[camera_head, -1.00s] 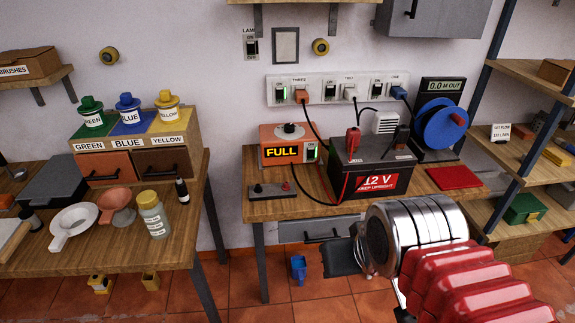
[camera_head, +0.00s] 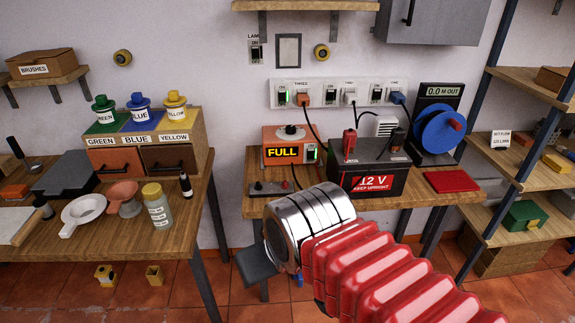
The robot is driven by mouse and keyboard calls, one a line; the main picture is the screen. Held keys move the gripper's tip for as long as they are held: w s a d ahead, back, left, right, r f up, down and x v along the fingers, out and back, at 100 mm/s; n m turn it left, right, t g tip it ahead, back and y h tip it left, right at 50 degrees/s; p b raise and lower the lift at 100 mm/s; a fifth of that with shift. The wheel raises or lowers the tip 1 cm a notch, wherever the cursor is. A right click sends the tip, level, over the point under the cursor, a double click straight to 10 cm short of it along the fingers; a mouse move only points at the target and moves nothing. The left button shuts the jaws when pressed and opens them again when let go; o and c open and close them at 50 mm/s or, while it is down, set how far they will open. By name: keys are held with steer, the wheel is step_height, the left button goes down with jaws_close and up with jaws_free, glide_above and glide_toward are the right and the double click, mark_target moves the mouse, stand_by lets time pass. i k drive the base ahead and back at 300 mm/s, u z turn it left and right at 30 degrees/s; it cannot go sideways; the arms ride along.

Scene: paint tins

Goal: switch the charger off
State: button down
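The charger (camera_head: 272,143) is an orange box on the middle bench, with a dark knob (camera_head: 291,131) on top. Its yellow display (camera_head: 283,152) reads FULL. A dark rocker switch (camera_head: 311,153) with a green light is on the right of its front. The charger stands left of the black 12 V battery (camera_head: 350,183), which has a red clamp (camera_head: 349,143) and a dark clamp (camera_head: 397,140) on top. My gripper (camera_head: 254,266) is a dark shape left of my silver wrist, low in front of the bench and apart from the charger. Its fingers are not clear.
A wall socket strip (camera_head: 330,104) has switches and plugs; its left switch glows green. A dark control box (camera_head: 268,188) lies in front of the charger. A red mat (camera_head: 452,181) and blue reel (camera_head: 436,131) are at right. Paint tins stand on the left bench (camera_head: 140,238).

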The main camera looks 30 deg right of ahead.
mark_target(310, 153)
steer(key=u, duration=0.15)
steer(key=i, duration=1)
steer(key=u, duration=0.05)
